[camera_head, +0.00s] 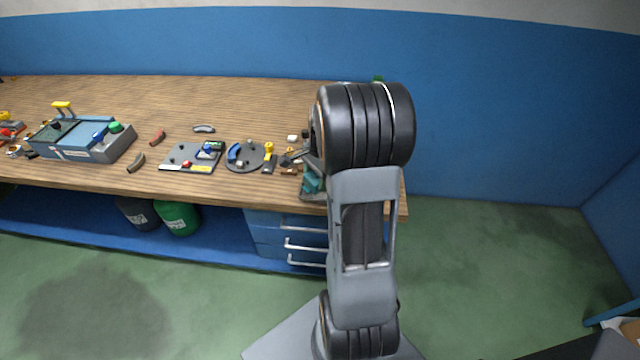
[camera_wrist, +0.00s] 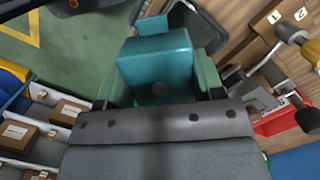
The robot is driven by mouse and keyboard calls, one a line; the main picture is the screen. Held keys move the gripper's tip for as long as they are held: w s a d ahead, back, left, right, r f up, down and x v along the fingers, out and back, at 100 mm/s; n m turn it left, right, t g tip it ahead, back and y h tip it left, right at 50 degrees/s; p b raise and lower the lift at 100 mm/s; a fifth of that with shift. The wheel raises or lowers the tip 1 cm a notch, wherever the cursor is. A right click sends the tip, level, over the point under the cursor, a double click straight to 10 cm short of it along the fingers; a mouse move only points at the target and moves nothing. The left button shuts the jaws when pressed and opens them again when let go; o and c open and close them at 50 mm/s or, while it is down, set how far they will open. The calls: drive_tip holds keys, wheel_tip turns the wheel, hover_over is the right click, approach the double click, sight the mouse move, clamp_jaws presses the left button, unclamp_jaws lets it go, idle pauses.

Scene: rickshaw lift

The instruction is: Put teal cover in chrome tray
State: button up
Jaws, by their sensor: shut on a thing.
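The teal cover (camera_wrist: 155,62) is a blocky teal piece in the middle of the wrist view. My gripper (camera_wrist: 158,97) is shut on it. In the head view a teal part (camera_head: 313,182) shows at the table's right end, just left of my arm, which hides most of that spot. A grey metallic rim, which looks like the chrome tray (camera_wrist: 196,24), shows behind the cover in the wrist view. A grey edge also shows below the teal part in the head view. I cannot tell whether the cover touches the tray.
The wooden bench (camera_head: 220,100) holds a blue-grey machine (camera_head: 85,140), a grey plate with parts (camera_head: 190,158), a round dark plate (camera_head: 243,157) and several small pieces. Drawers with handles (camera_head: 300,240) sit below. Green floor (camera_head: 480,270) is open to the right.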

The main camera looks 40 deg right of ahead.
drive_tip(key=shift+w+d+f, duration=0.25)
drive_tip(key=shift+d+f, duration=0.1)
drive_tip(key=shift+f, duration=0.2)
drive_tip(key=shift+w+d+f, duration=0.25)
drive_tip(key=shift+d+f, duration=0.1)
drive_tip(key=shift+f, duration=0.2)
drive_tip(key=shift+w+d+f, duration=0.25)
drive_tip(key=shift+d+f, duration=0.1)
drive_tip(key=shift+f, duration=0.2)
wheel_tip(320, 180, down, 2)
drive_tip(key=shift+f, duration=0.1)
drive_tip(key=shift+c, duration=0.5)
drive_tip(key=shift+s+a+f, duration=0.1)
drive_tip(key=shift+s+f, duration=0.05)
drive_tip(key=shift+f, duration=0.1)
drive_tip(key=shift+c, duration=0.4)
drive_tip(key=shift+f, duration=0.15)
drive_tip(key=shift+c, duration=1)
drive_tip(key=o, duration=1.3)
drive_tip(key=shift+c, duration=0.2)
drive_tip(key=shift+o, duration=0.2)
drive_tip(key=shift+w+r, duration=0.2)
drive_tip(key=shift+r, duration=0.25)
drive_tip(key=r, duration=0.3)
drive_tip(key=d+r, duration=0.1)
drive_tip(key=r, duration=0.7)
drive_tip(key=shift+d+r, duration=0.2)
drive_tip(key=shift+d, duration=0.1)
